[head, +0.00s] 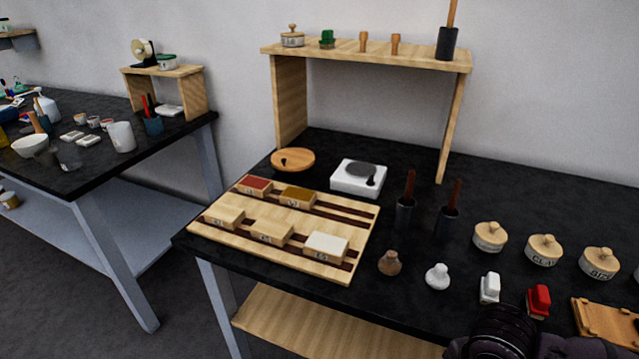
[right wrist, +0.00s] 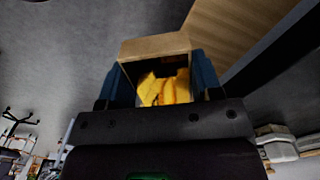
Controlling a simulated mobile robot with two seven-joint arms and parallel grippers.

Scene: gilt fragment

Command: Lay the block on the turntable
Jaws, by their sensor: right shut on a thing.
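In the right wrist view my right gripper (right wrist: 156,70) is shut on a tan block (right wrist: 155,46). Its side facing the camera looks dark and holds a crumpled yellow patch (right wrist: 165,89). In the head view this block is out of sight, and only a dark part of my right arm shows at the bottom right. A round wooden disc (head: 297,156) that looks like the turntable lies on the black bench (head: 420,300) behind the slotted wooden board, with a dark spot on it. Nothing else rests on it. My left gripper is not in view.
The slotted board (head: 345,262) carries several labelled small blocks. A white device with a grey disc (head: 360,170) stands right of the turntable. Two dark cups with sticks (head: 405,213), lidded pots (head: 490,237) and small bottles stand further right. A raised shelf (head: 370,54) spans the back.

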